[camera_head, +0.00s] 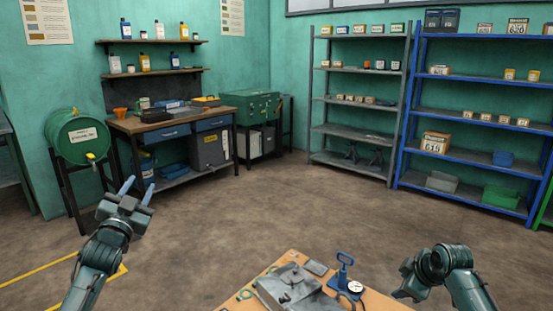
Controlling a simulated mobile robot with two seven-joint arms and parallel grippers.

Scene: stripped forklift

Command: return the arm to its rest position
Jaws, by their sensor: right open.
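My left gripper (138,188) is raised at the left of the head view, over the floor in front of the workbench. Its two bluish fingers are spread apart with nothing between them, so it is open and empty. My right gripper (404,290) is at the lower right, just right of the wooden table. Its arm bends over and the gripper points down and left. It is open; its fingertips are hard to make out and I see nothing held in it.
The wooden table (243,302) at the bottom carries a grey metal part (288,287), a blue tool (343,270) and a round gauge (355,287). A workbench (225,115), green drum (78,135), grey shelf (340,129) and blue shelf (470,150) stand behind. Middle floor is clear.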

